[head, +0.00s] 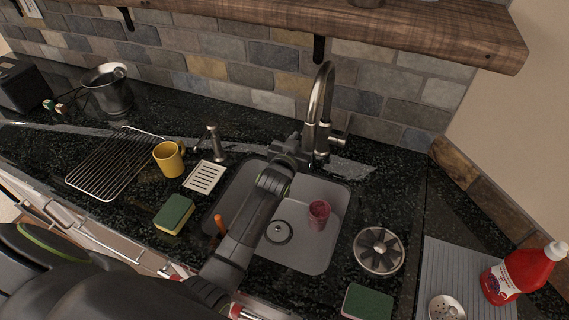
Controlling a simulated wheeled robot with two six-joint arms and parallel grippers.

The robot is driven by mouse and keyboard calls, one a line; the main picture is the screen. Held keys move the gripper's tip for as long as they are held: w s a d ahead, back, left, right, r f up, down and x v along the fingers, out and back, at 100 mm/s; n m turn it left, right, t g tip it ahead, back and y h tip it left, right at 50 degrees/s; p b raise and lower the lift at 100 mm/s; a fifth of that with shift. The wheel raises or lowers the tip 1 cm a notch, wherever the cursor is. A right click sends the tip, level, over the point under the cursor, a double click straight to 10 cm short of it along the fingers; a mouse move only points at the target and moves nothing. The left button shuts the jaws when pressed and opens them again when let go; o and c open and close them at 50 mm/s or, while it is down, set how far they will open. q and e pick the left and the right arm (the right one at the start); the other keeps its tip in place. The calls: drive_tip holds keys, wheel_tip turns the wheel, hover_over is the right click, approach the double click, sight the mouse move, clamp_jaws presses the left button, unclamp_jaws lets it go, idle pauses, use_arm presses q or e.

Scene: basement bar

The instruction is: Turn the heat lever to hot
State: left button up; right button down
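The metal faucet (319,105) rises behind the sink (318,250), its spout curving up. A short lever (338,141) sticks out to the right from its lower body. My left arm reaches in from the lower left across the sink. My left gripper (296,147) is just left of the faucet's lower body, with the faucet between it and the lever. It overlaps the faucet base in the view, and I cannot tell whether it touches. Its fingers are too small and dark to show whether they are open. My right gripper is not in view.
A pink cup (319,214) stands in the sink. A soap dispenser (214,142), yellow mug (169,158), wire rack (112,165) and sponge (174,214) are to the left. A strainer (379,251) and red bottle (520,274) are to the right. A wooden shelf (420,28) hangs above.

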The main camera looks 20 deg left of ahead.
use_arm(q)
drive_tip(key=s+r+b, duration=0.1)
drive_tip(key=s+r, duration=0.1)
drive_tip(key=s, duration=1.1)
drive_tip(key=shift+s+b, duration=0.15)
drive_tip(key=shift+b, duration=0.15)
